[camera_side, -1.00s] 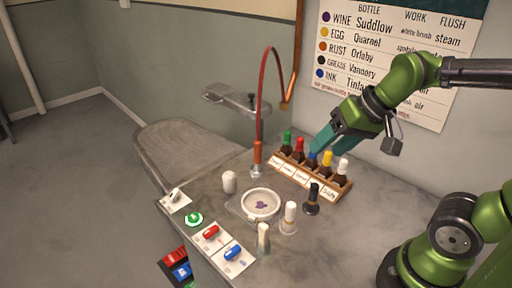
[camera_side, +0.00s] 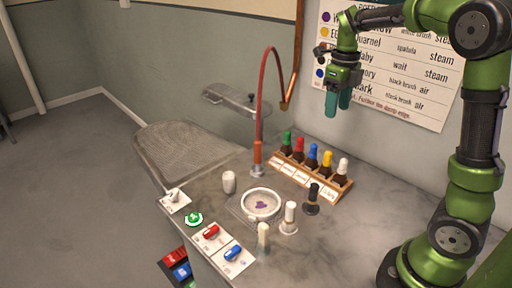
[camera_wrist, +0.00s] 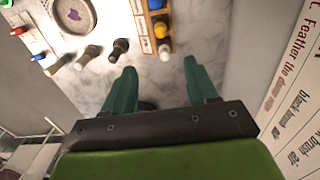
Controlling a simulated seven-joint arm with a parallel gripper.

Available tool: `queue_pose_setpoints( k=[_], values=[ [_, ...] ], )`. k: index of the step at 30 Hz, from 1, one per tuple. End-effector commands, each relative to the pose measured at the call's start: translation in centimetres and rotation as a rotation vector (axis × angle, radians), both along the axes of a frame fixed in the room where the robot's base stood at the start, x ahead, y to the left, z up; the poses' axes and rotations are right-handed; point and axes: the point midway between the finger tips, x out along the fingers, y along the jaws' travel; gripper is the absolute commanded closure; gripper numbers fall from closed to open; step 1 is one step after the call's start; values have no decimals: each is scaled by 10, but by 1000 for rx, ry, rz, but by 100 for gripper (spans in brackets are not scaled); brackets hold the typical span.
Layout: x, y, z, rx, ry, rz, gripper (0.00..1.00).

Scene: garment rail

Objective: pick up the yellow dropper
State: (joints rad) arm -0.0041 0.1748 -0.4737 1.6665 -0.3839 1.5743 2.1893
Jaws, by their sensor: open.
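The yellow dropper (camera_side: 327,160) is a dark bottle with a yellow cap. It stands in a wooden rack (camera_side: 336,192) between the blue-capped bottle (camera_side: 312,154) and the white-capped bottle (camera_side: 342,169). In the wrist view its yellow cap (camera_wrist: 160,30) shows near the top, just above the white cap (camera_wrist: 164,50). My gripper (camera_side: 338,103) is raised above and behind the rack, near the wall chart, with teal fingers pointing down. In the wrist view my gripper (camera_wrist: 160,80) has its fingers wide apart with nothing between them but bare counter.
A red hose (camera_side: 262,90) arches left of the rack. A dish with a purple stain (camera_side: 262,204), a black brush (camera_side: 312,200) and white-topped brushes (camera_side: 289,216) stand in front. The wall chart (camera_side: 420,70) is close behind. The counter right of the rack is clear.

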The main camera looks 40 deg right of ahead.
Motion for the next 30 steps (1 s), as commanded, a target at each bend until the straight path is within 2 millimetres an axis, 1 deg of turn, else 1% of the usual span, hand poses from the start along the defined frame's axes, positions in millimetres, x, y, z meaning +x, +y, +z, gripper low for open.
queue_pose_setpoints(
  k=[2,5,12,15,18,23,30],
  values=[
    [-1,0,-9,1,5,-9,42],
    [-1,0,-29,2,7,-8,42],
    [-1,0,-81,2,5,-7,42],
    [0,0,-99,2,4,-5,42],
    [0,0,-110,2,1,-6,42],
    [0,0,-119,1,1,-5,42],
    [2,-2,-154,1,4,-6,42]
  ],
)
